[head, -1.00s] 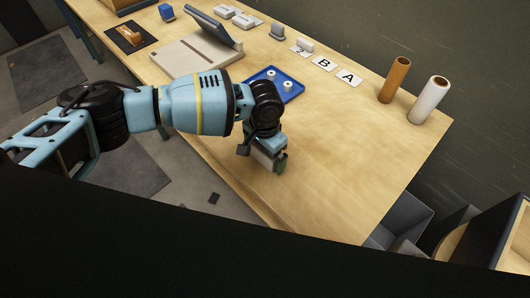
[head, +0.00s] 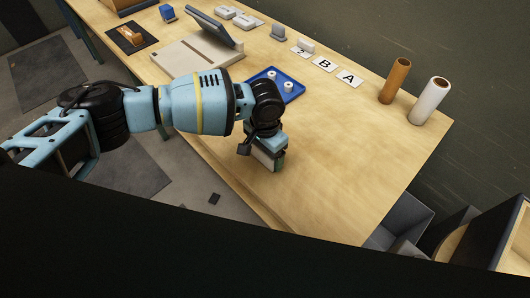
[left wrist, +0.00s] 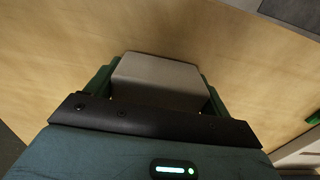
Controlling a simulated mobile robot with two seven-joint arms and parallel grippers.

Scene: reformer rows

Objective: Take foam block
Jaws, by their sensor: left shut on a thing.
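The foam block is a pale grey block (left wrist: 160,80) between the green fingers of my left gripper (left wrist: 158,92) in the left wrist view. The fingers touch it on both sides. In the head view my left gripper (head: 265,158) points down near the table's front edge, and a pale side of the block (head: 262,158) shows between its fingers. I cannot tell whether the block touches the table. My right gripper is not in view.
A blue tray (head: 292,97) with two small white pieces lies just behind the gripper. Cards marked B (head: 323,64) and A (head: 349,78), a brown roll (head: 395,80) and a white roll (head: 428,101) stand further right. The table's right part (head: 360,150) is clear.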

